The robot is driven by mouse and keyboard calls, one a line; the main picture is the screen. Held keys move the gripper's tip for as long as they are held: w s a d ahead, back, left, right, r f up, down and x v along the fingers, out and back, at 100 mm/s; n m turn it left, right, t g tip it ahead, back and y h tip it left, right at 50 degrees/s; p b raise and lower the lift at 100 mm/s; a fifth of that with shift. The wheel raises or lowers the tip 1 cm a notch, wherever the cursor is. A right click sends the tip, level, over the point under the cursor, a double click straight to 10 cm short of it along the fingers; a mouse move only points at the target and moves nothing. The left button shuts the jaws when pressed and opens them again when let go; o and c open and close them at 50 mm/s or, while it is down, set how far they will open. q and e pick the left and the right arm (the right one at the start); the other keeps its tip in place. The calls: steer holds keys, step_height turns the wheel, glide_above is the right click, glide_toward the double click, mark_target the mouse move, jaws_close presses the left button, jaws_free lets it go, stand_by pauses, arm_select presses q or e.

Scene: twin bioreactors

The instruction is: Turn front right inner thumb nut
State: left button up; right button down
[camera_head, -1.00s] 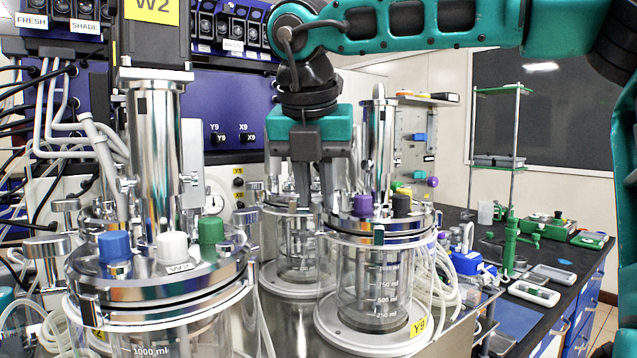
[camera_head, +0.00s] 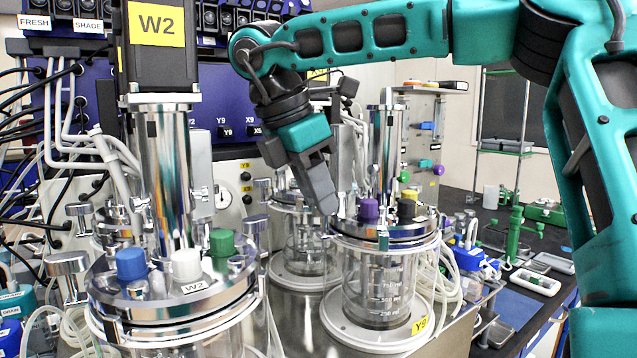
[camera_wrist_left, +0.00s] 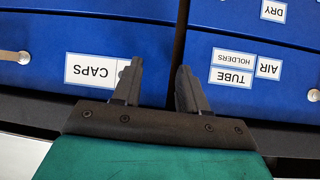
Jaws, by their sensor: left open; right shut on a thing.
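The front right vessel (camera_head: 378,285) is a glass jar with a steel lid, a yellow Y9 tag and purple, black and yellow caps. My right gripper (camera_head: 329,205) reaches down, tilted, to the left edge of this lid, beside the purple cap (camera_head: 369,210). It is shut on the inner thumb nut there, which its fingers hide. My left gripper (camera_wrist_left: 160,68) is open and empty in the left wrist view, in front of blue drawers (camera_wrist_left: 130,30) labelled CAPS and TUBE HOLDERS. It is not in the head view.
The W2 vessel (camera_head: 175,310) stands at the front left with a tall steel column and blue, white and green caps. Another glass vessel (camera_head: 303,252) stands behind my right gripper. Tubes (camera_head: 450,275) hang right of the Y9 vessel. A dark bench (camera_head: 500,240) lies farther right.

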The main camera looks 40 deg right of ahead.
steer(key=shift+m, duration=0.5)
steer(key=c, duration=1)
jaws_free()
